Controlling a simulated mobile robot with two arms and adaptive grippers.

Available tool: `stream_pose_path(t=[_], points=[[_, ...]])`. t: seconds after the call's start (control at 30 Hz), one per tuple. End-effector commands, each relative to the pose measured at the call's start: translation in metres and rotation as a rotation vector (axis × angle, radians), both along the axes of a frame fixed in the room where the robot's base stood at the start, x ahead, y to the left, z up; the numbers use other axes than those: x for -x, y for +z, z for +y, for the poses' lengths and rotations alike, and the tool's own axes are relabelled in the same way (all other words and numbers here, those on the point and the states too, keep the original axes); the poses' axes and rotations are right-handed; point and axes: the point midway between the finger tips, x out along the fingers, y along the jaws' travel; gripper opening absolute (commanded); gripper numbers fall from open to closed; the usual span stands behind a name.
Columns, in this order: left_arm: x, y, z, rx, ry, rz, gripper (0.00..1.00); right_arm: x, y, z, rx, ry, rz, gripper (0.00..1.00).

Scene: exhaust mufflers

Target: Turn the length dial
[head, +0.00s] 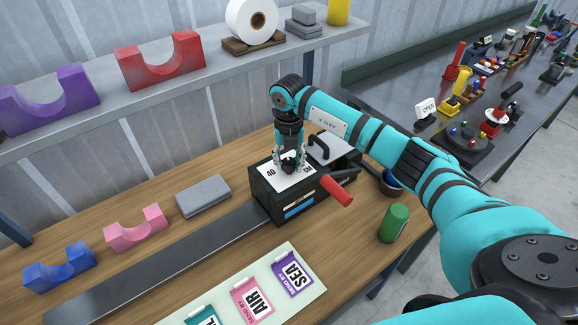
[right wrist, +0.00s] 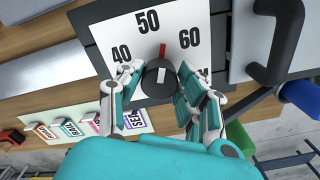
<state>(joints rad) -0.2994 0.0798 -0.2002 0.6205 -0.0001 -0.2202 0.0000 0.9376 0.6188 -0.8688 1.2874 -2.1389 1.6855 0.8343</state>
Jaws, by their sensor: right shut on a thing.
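The length dial (right wrist: 159,88) is a round black knob on a white scale plate (right wrist: 184,22) marked 40, 50 and 60. Its red pointer (right wrist: 163,50) points up, just right of below the 50. The plate lies on top of a black machine box (head: 262,196) on the wooden bench in the head view. My right gripper (head: 289,165) reaches down from above and is shut on the dial, with fingers on both sides of it in the right wrist view (right wrist: 160,76). Its fingers hide much of the dial in the head view. My left gripper is not in view.
A red-handled lever (head: 336,191) sticks out at the machine's front right. A black handle (head: 318,146) stands behind the dial. SEA and AIR cards (head: 291,271) lie in front, a grey block (head: 203,196) to the left.

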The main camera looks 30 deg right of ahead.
Motion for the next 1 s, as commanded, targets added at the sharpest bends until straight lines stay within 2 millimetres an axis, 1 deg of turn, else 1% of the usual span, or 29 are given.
stream_pose_path(t=[0.03,0.3,1.0], points=[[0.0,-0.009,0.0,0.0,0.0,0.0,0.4,-0.002,-0.002,-0.001,0.002,0.042,-0.007,0.04],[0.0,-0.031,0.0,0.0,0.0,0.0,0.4,-0.002,-0.002,-0.001,0.002,0.299,-0.006,0.04],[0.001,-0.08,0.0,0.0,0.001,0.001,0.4,-0.002,0.0,0.001,0.002,0.962,-0.006,0.04]])
